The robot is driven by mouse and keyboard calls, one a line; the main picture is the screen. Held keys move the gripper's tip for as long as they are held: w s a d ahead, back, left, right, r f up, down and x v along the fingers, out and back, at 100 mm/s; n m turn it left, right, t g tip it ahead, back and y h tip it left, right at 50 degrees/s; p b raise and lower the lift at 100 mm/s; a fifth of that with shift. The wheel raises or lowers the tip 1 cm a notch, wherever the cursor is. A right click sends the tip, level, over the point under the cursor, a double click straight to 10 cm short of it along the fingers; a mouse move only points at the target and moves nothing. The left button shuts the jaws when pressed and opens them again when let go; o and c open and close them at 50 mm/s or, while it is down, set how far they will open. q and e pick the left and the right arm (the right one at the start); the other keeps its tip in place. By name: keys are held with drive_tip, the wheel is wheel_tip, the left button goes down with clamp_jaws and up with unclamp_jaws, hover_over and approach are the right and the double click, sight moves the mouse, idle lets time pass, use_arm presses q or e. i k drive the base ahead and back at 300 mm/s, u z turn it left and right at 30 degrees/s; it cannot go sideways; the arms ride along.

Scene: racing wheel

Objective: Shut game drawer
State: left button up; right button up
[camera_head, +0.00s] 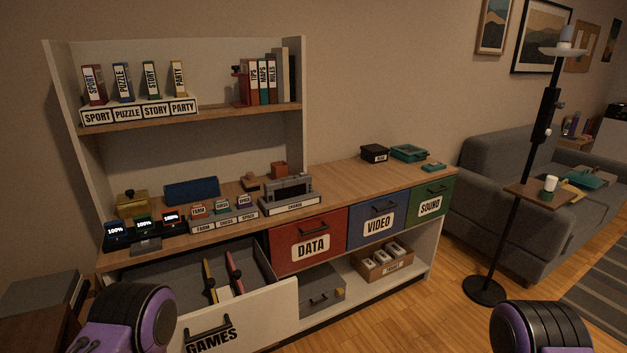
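The games drawer (270,319) is pulled open at the lower left of the cabinet. Its white front carries the word GAMES and a dark bar handle (209,328). Inside the grey drawer, a yellow case (209,279) and a red-pink case (235,272) stand upright toward the middle. Purple and black parts of my own arms show at the lower left and lower right edges. The left part overlaps the view near the drawer's left front. No gripper fingers show, and I cannot see either gripper touching the drawer.
The red DATA drawer (287,258), blue VIDEO drawer (366,234) and green SOUND drawer (418,209) are shut. A grey box (308,291) and a cardboard box (371,264) sit on the lower shelf. A black stand (507,231) and grey sofa are right. Open floor lies in front.

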sight(268, 312)
drive_tip(key=z, duration=1.25)
drive_tip(key=i, duration=0.45)
drive_tip(key=u, duration=2.35)
